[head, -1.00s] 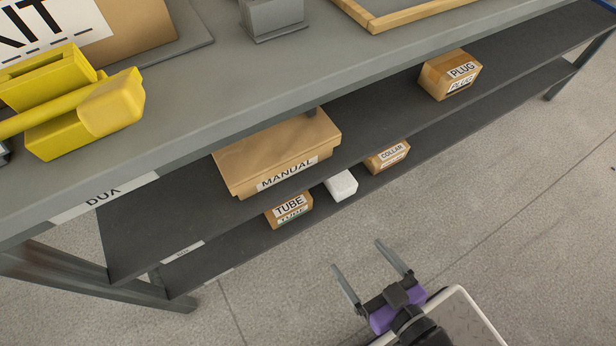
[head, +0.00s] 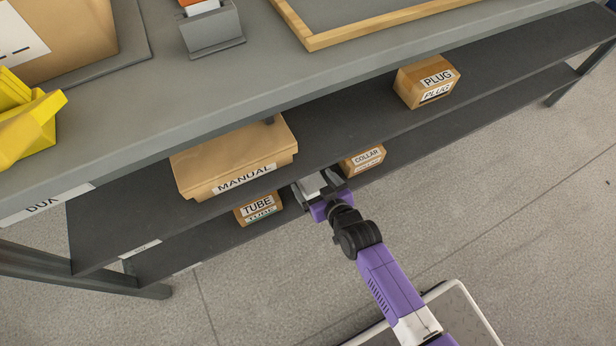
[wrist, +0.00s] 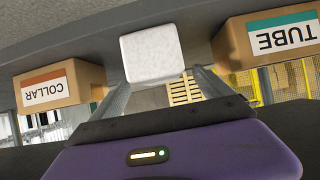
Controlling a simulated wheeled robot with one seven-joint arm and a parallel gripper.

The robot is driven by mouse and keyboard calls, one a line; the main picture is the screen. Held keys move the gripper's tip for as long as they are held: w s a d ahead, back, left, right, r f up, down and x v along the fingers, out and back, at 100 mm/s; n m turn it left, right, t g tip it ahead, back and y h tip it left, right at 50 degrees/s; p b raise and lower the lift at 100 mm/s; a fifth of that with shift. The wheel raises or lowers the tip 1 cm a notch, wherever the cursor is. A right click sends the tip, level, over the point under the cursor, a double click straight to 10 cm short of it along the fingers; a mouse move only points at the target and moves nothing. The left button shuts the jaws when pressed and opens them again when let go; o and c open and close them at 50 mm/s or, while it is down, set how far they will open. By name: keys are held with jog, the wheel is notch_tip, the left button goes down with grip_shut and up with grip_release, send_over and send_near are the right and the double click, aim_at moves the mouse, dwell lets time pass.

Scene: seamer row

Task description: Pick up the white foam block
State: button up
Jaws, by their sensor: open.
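The white foam block (wrist: 152,55) sits on the bottom shelf between the TUBE box and the COLLAR box. In the head view the block (head: 311,184) is partly hidden by my gripper (head: 317,186), which reaches in at the shelf's front edge. In the wrist view my gripper (wrist: 160,88) is open, with one finger toward each side of the block. I cannot tell how far the fingertips extend along its sides.
The TUBE box (head: 258,208) and the COLLAR box (head: 363,160) stand close on either side. The MANUAL box (head: 235,160) and the PLUG box (head: 427,81) are on the shelf above. That shelf overhangs the bottom one. The floor in front is clear.

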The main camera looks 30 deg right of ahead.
aim_at(310, 179)
jog(key=w+f+b, duration=0.3)
jog(key=shift+w+d, duration=0.1)
jog(key=shift+w+f, duration=0.2)
jog(key=shift+w, duration=0.4)
jog(key=shift+c, duration=0.2)
jog(key=c, duration=1.4)
jog(key=shift+r, duration=0.1)
